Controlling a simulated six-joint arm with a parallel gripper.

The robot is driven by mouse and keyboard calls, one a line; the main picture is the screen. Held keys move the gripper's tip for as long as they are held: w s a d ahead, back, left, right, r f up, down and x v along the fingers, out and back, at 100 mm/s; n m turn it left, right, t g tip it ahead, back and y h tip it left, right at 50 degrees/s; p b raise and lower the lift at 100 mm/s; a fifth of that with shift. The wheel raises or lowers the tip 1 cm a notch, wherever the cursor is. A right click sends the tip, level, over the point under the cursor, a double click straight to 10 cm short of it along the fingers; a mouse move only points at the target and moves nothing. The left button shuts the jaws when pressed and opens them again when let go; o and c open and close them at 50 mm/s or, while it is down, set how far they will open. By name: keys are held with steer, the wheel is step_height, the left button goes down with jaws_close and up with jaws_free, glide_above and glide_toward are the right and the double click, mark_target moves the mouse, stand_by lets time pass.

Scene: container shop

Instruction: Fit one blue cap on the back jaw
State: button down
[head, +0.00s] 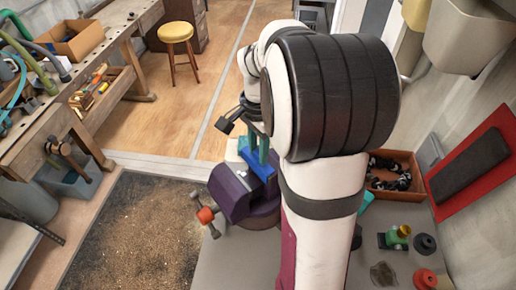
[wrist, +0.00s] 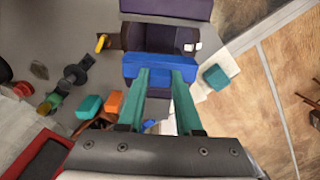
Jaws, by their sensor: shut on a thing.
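My gripper shows teal fingers in the head view (head: 258,152) and in the wrist view (wrist: 161,80). It is shut on a blue cap (wrist: 160,64), a wide bar reaching past both fingers. The blue cap (head: 262,183) in the head view lies below the fingertips, close against the purple vise (head: 228,190). In the wrist view one bare purple jaw (wrist: 165,9) is at the top, across a dark gap from the cap. The cap is at the vise's other side; whether it is seated on a jaw there cannot be told. A small blue patch (wrist: 152,124) shows between the fingers.
The vise's orange handle (head: 205,215) sticks out left. A teal block (wrist: 215,77) lies right of the cap in the wrist view. Teal (wrist: 89,106) and orange (wrist: 116,102) blocks lie to its left. An orange bin (head: 395,177) stands behind my arm. Sawdust matting (head: 135,235) is left.

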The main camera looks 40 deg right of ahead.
steer(key=shift+f, duration=0.1)
steer(key=c, duration=0.5)
jaws_free()
steer(key=shift+r, duration=3)
steer(key=s+a+f+n+y, duration=0.1)
steer(key=s+a+f+n, duration=0.2)
steer(key=s+a+n, duration=0.9)
steer(key=s+a, duration=0.6)
steer(key=a, duration=0.2)
steer(key=shift+s+a+n+y, duration=0.25)
steer(key=shift+s+n+y, duration=0.05)
steer(key=shift+s+y, duration=0.1)
